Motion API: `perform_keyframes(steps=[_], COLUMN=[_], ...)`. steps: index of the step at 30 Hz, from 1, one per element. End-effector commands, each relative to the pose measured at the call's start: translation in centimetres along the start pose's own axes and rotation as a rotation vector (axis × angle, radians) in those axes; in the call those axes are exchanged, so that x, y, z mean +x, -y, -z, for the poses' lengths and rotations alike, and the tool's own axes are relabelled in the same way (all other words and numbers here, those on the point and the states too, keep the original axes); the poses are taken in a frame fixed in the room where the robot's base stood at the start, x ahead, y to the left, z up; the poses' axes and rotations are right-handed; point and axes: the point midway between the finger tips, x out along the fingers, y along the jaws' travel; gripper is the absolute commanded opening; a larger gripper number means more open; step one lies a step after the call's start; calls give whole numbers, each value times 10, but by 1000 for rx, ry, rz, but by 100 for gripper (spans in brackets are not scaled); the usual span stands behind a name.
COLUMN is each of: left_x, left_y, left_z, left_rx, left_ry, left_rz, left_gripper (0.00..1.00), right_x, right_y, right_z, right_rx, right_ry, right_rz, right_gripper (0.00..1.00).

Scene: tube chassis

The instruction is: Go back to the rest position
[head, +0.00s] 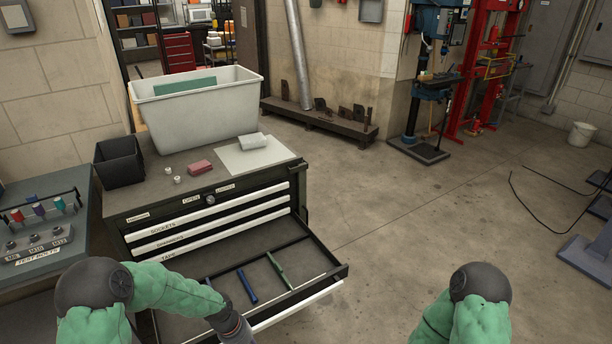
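My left arm (180,289) reaches in from the lower left, green with a dark shoulder cap. Its dark wrist end (233,326) is at the front of the open drawer (320,257), and the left gripper's fingers are out of sight below the picture edge. My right arm (478,318) shows only its upper part at the bottom right. The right gripper is not in view.
The drawer of the tool chest (119,202) is pulled out and holds a blue tool (247,287) and a green tool (277,270). A white tub (200,112), black bin (119,163) and red block (199,167) stand on top.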

Motion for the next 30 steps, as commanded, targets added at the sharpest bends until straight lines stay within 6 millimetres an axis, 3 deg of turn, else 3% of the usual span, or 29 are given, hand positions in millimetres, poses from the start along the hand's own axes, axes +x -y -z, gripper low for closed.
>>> perform_keyframes(steps=[3,6,9,13,19,30], left_x=[39,66,82,91,94,94], left_y=[-4,-4,0,8,14,14], left_z=[-48,-90,-127,-160,-178,-178], left_rx=[44,77,102,126,145,145], left_ry=[33,35,26,11,-3,-5], left_rz=[-61,-104,-123,-122,-114,-114], left_gripper=[43,43,43,43,43,43], right_x=[-5,-9,-12,-14,-15,-15], right_y=[2,3,4,5,5,5], right_z=[0,0,0,0,-1,-1], right_rx=[0,0,0,0,0,0], right_ry=[0,0,0,0,0,0], right_rz=[0,0,0,0,0,0], right_gripper=[65,65,65,65,65,65])
